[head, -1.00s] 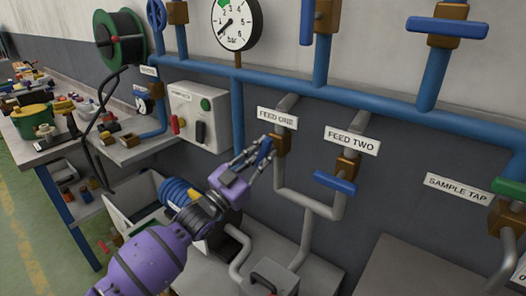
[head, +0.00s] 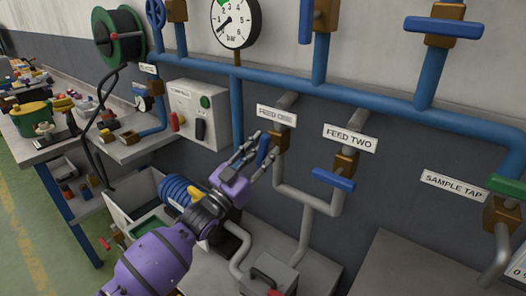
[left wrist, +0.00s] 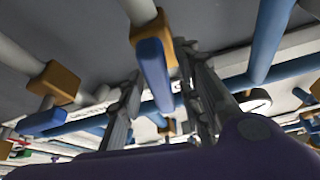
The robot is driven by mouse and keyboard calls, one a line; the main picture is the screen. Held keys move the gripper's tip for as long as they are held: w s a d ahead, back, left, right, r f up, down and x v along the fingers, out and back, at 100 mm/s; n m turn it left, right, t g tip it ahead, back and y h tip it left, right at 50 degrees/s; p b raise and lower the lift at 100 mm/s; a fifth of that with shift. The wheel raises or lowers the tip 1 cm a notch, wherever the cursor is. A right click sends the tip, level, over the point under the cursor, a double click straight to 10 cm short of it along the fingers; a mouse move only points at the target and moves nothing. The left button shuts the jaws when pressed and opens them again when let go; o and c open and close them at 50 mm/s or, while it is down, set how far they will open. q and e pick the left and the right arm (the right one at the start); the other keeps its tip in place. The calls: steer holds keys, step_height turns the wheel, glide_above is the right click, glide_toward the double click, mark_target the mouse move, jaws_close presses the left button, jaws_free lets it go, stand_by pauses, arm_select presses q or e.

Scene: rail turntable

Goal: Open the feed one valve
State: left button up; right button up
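The feed one valve has a brass-coloured body (head: 280,142) on a grey pipe below the "FEED ONE" label (head: 276,116). Its blue bar handle (head: 264,149) shows steeply slanted in the head view, partly hidden by my fingers. My left gripper (head: 260,156) is at this handle with its fingers spread, one on each side. In the left wrist view the blue handle (left wrist: 155,76) stands between the two fingers, with a gap towards the right finger; the left finger looks close to it. I cannot tell whether they touch. My right gripper is not in view.
The feed two valve has a blue handle (head: 333,179) set crosswise, close on the right. The blue header pipe (head: 370,99) runs above. A sample tap (head: 502,215) is at far right.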

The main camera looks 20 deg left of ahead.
arm_select(q)
steer(key=shift+s, duration=0.15)
steer(key=v, duration=1.1)
steer(key=shift+s+a+f, duration=0.15)
steer(key=shift+s+f, duration=0.05)
steer(key=shift+s, duration=0.1)
